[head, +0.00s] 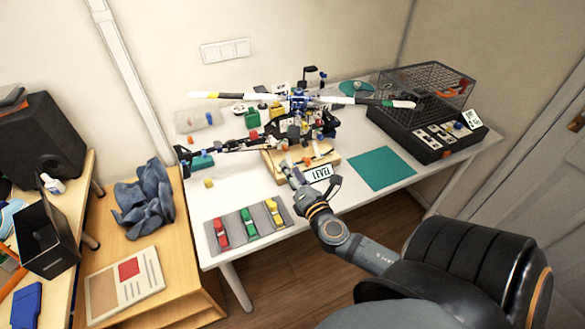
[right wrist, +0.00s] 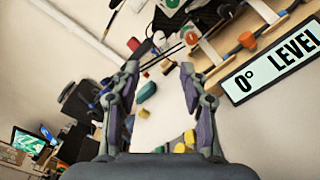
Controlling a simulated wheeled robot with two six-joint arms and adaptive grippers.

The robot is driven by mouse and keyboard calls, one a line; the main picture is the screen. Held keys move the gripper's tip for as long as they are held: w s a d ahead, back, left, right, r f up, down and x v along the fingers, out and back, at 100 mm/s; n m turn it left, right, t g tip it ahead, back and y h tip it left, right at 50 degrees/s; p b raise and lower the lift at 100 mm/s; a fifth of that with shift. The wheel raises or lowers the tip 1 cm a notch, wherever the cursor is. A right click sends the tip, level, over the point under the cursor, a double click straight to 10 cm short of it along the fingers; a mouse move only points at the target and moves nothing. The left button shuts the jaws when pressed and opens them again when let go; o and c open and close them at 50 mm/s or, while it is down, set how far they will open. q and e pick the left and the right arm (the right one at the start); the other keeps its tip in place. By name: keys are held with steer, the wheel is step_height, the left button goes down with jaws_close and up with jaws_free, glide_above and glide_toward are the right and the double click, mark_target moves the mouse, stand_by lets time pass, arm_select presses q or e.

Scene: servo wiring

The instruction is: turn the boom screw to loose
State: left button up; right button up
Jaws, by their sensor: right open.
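A model helicopter (head: 300,127) stands on the white table, its dark tail boom (head: 228,147) reaching left. A small orange-red knob (head: 254,135) shows at the boom; I cannot tell for sure that it is the boom screw. My right gripper (head: 286,167) is open and empty at the front edge of the wooden stand, below the boom in the picture. In the right wrist view its fingers (right wrist: 158,69) are spread wide, with the thin boom passing beyond them. My left gripper is not in view.
The wooden stand (head: 328,158) carries a "0° LEVEL" sign (right wrist: 270,62). A grey tray (head: 235,242) with red, green and yellow pieces lies at the front left. A teal mat (head: 381,169) lies bare on the right, before a black cage (head: 435,82).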

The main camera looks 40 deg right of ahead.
mark_target(274, 143)
steer(key=w+m+b, duration=0.1)
steer(key=w+m, duration=0.2)
steer(key=m, duration=0.3)
steer(key=w+d+m+b, duration=0.1)
steer(key=w+m, duration=0.3)
steer(key=m, duration=0.2)
steer(key=w+d+m+b, duration=0.1)
steer(key=w+m, duration=0.2)
steer(key=m, duration=0.3)
steer(key=shift+w+d+r, duration=0.15)
steer(key=shift+w+d, duration=0.15)
steer(key=shift+w, duration=0.5)
